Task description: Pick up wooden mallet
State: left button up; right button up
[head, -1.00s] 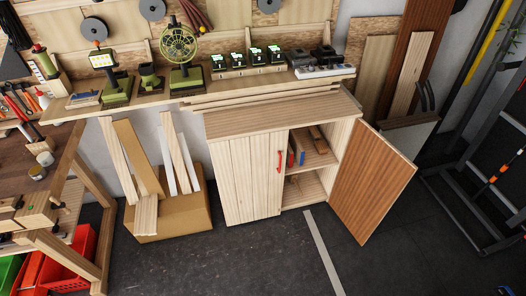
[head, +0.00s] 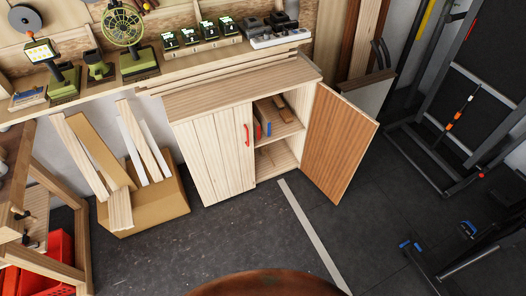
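I cannot make out a wooden mallet for certain in the head view. Some brown wooden pieces (head: 282,106) lie on the upper shelf of the cabinet, too small to identify. Neither of my grippers is in view.
A wooden cabinet (head: 208,160) stands ahead, its right door (head: 340,145) open and its left door shut. A box of boards (head: 150,205) stands left of it, beside a workbench (head: 14,165). A rounded brown surface (head: 265,285) shows at the bottom edge. Dark floor between is clear.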

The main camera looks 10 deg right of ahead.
aim_at(263, 150)
jog(key=u, duration=1.7)
jog(key=k, duration=0.6)
jog(key=z, duration=1.55)
jog(key=i, duration=0.65)
jog(key=z, duration=0.9)
jog(key=i, duration=0.8)
jog(key=u, duration=0.75)
jog(key=i, duration=0.65)
jog(key=u, duration=0.8)
